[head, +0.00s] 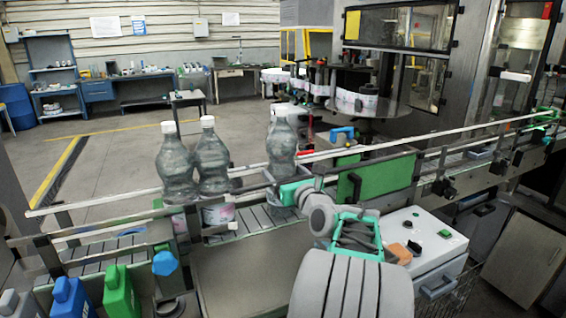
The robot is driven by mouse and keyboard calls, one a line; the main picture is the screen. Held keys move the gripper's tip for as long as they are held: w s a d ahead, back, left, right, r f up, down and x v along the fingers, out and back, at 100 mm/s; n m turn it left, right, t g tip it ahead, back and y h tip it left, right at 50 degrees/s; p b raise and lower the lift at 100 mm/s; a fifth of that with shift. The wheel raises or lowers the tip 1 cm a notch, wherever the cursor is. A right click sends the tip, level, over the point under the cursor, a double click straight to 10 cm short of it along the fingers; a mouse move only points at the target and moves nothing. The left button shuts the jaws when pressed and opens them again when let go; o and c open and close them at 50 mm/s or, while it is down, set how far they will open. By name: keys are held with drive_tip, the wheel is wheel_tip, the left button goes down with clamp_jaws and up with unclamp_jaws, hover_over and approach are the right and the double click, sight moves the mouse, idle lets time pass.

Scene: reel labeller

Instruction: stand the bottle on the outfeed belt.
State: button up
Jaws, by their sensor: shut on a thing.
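A clear, grey-looking plastic bottle (281,146) with a whitish cap is upright at the middle of the picture, over the conveyor line. My gripper (287,188), with teal parts, reaches it from the lower right and is shut on its lower part. The gripper hides part of the bottle's base, so I cannot tell whether it touches the belt. Two more clear bottles with white caps, a left one (177,172) and a right one (211,163), stand upright on the slatted belt (258,221) to the left, with pinkish labels low down.
Metal guide rails (108,204) run along the belt. A green panel (388,178) and a white control box (425,243) are right of my gripper. Green (120,292) and blue (70,298) jugs stand at the lower left. The slats between the standing bottles and my gripper look clear.

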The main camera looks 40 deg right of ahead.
drive_tip(key=shift+r, duration=0.3)
drive_tip(key=o, duration=2)
drive_tip(key=shift+s+a+f, duration=0.1)
drive_tip(key=shift+f, duration=0.2)
drive_tip(key=shift+r, duration=0.15)
drive_tip(key=shift+s, duration=0.35)
drive_tip(key=b+v, duration=0.2)
drive_tip(key=v, duration=0.9)
drive_tip(key=shift+s+a, duration=0.1)
drive_tip(key=shift+a, duration=0.1)
